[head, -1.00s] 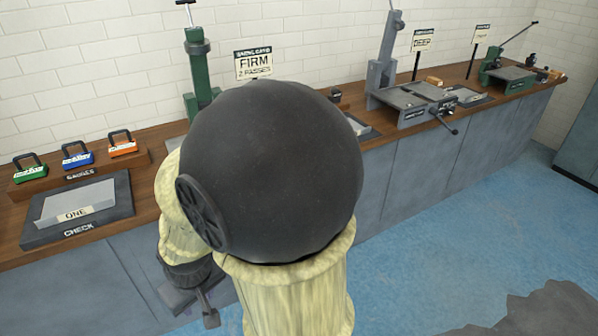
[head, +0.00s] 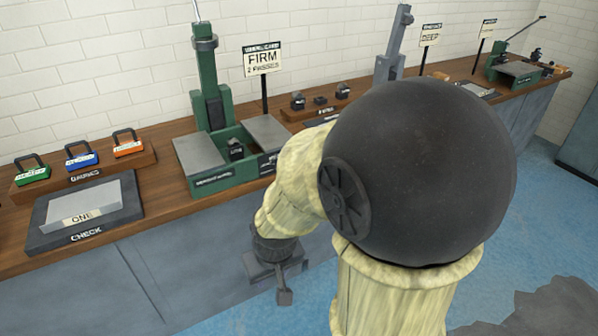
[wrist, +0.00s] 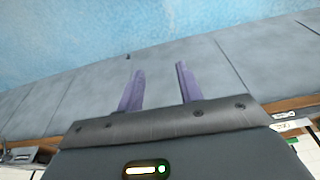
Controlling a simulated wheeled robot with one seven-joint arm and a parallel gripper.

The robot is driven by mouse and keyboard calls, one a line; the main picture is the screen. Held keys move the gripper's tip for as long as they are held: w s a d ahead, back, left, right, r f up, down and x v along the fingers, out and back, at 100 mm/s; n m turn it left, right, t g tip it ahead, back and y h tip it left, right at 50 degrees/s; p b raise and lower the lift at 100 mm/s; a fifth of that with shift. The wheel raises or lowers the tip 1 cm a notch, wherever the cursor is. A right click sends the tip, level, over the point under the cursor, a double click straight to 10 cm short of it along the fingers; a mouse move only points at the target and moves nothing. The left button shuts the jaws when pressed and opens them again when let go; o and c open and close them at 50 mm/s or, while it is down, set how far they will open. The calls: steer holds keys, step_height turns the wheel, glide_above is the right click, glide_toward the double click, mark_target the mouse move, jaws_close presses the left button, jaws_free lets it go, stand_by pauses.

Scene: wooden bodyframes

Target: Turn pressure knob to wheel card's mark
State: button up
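The wheel card (head: 262,60) reads "FIRM, 2 PASSES" and stands on a thin post behind the counter's green machine (head: 219,181). This machine has a tall green column (head: 209,75) and grey plates. A small dark block or knob (head: 236,149) sits in its middle; I cannot tell if this is the pressure knob, and no mark can be made out. My gripper (head: 283,287) hangs in front of the counter, below and right of the green machine, apart from it. In the wrist view my gripper (wrist: 160,68) has its two purple fingers spread and empty, with cabinet fronts behind.
At left stand green, blue and orange gauges (head: 80,157) on a wooden block, and a dark CHECK tray (head: 85,212). A rack with small dark pieces (head: 320,100) stands right of the card. Other machines (head: 515,70) line the counter.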

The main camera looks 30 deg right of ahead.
steer(key=o, duration=0.3)
steer(key=shift+o, duration=0.5)
steer(key=shift+w+d+f, duration=0.15)
steer(key=shift+w+d, duration=0.05)
steer(key=shift+w, duration=0.05)
steer(key=w+d+f+n+t+b, duration=0.2)
steer(key=w+d+f+t+b, duration=0.1)
steer(key=w+d+t, duration=0.4)
steer(key=w+d+f+n+t+b, duration=0.2)
steer(key=w+d+t+b, duration=0.3)
steer(key=w+d+t, duration=0.3)
steer(key=w+d+f, duration=0.1)
steer(key=w+d, duration=0.3)
steer(key=d, duration=0.2)
steer(key=shift+y, duration=0.3)
steer(key=shift+w+f, duration=0.1)
